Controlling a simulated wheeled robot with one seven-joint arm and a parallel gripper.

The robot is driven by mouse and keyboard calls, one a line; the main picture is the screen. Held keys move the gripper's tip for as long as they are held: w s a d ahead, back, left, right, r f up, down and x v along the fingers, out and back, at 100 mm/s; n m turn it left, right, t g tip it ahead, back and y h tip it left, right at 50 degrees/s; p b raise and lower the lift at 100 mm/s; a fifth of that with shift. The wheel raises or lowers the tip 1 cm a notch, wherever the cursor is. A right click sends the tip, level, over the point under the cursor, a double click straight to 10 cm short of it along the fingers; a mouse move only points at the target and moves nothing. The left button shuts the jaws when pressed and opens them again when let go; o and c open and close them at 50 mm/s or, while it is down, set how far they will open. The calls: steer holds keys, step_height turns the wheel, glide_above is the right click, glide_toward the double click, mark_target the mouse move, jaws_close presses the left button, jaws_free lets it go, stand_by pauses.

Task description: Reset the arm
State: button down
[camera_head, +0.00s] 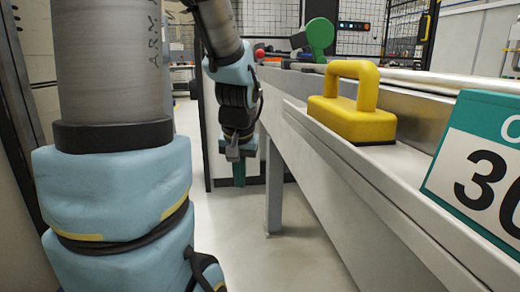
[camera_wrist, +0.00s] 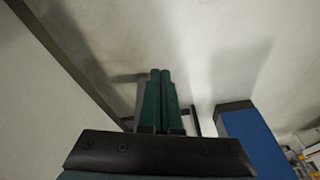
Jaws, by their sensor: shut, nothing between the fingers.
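My gripper (camera_head: 239,173) hangs pointing down at the end of my arm in the head view, left of the long grey machine bench and over the pale floor. Its dark green fingers (camera_wrist: 161,92) show in the middle of the wrist view, side by side and closed together. Nothing shows between them. My arm, with light blue joint covers and grey links, fills the left of the head view.
The grey bench (camera_head: 345,165) runs along the right. A yellow handled block (camera_head: 352,122) and a green-and-white number sign (camera_head: 480,165) stand on it. A green rounded part (camera_head: 320,34) is farther back. The floor (camera_head: 290,265) beside the bench is clear. A blue box-like thing (camera_wrist: 250,140) shows in the wrist view.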

steer(key=s+a+f+g+p, duration=0.2)
steer(key=s+f, duration=0.2)
steer(key=s, duration=0.3)
step_height(320, 180, up, 28)
steer(key=p, duration=2.8)
steer(key=shift+w+h, duration=0.15)
steer(key=shift+h, duration=0.15)
steer(key=shift+d, duration=0.1)
